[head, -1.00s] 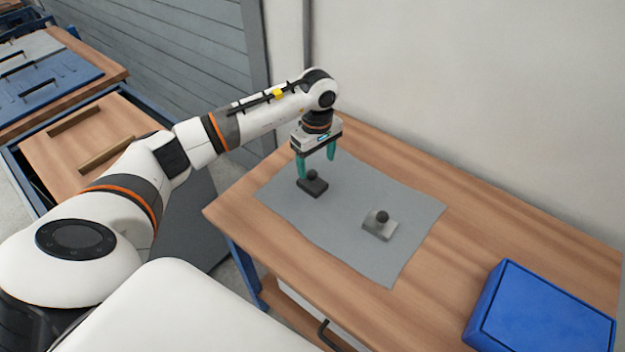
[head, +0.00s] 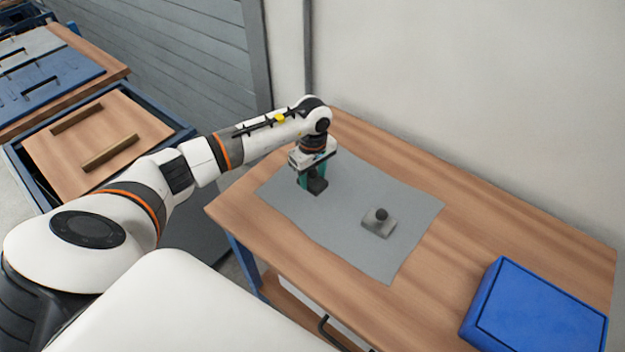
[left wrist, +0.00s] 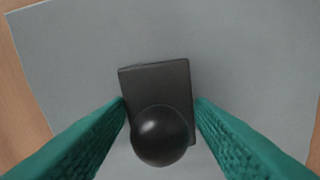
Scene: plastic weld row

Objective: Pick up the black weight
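The black weight (head: 317,188) is a dark flat block with a round knob, lying on the grey mat (head: 345,200) near its far left part. In the left wrist view the weight (left wrist: 160,85) fills the middle, its knob towards the bottom. My left gripper (head: 312,179) is pointed down over it. In the left wrist view its green fingers (left wrist: 161,101) stand open, one on each side of the block, very close to its edges; firm contact cannot be made out. My right gripper is not in view.
A light grey weight with a dark knob (head: 380,221) lies on the mat to the right. A blue box (head: 540,312) stands at the table's right end. A wall (head: 470,90) runs behind the wooden table (head: 480,225). Bare wood lies between mat and box.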

